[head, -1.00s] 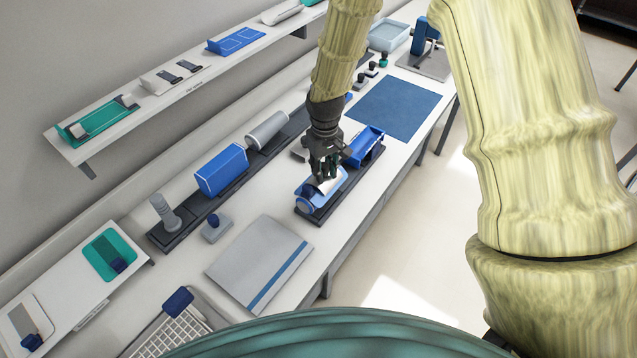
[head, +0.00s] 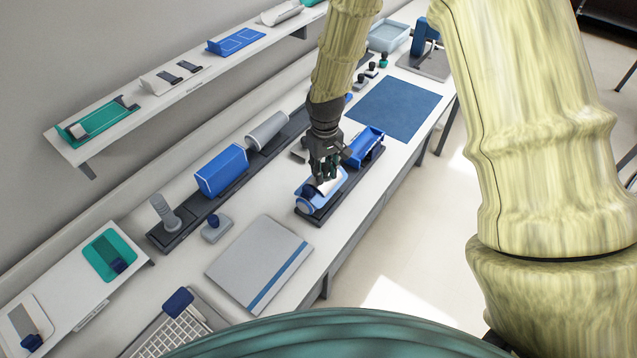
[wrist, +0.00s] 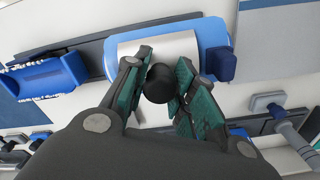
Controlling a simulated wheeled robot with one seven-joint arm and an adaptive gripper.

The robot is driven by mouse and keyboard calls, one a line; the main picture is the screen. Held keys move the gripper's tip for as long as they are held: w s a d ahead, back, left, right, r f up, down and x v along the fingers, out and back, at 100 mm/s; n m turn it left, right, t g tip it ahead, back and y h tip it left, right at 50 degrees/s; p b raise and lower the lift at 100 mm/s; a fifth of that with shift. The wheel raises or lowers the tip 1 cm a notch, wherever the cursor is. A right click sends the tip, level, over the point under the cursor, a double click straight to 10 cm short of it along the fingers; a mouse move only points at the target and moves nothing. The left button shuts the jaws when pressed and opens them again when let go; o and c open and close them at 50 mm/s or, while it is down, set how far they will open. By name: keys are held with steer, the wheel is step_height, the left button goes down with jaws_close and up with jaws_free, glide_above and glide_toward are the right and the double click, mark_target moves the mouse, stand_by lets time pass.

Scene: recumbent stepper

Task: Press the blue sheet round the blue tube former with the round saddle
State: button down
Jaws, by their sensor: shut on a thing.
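My gripper (wrist: 160,88) is shut on the black knob (wrist: 157,72) of what looks like the round saddle. The saddle's pale curved body (wrist: 178,45) lies beneath the knob, over the light blue sheet (wrist: 213,36). The sheet also shows in the head view (head: 304,188). In the head view my gripper (head: 326,170) is directly above this stack. Whether the saddle touches the sheet everywhere cannot be told.
A blue trough-like former (head: 366,147) stands just behind on the same dark base. A blue box-shaped former (head: 221,171) and a grey cylinder (head: 267,131) stand on a rail to the left. A grey folder (head: 260,262) lies in front. A dark blue mat (head: 393,108) lies farther back.

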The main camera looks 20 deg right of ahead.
steer(key=shift+s+f, duration=0.15)
steer(key=shift+f, duration=0.3)
stand_by(1.4)
steer(key=shift+r, duration=0.2)
steer(key=shift+r+p, duration=1.75)
steer(key=shift+r, duration=2.15)
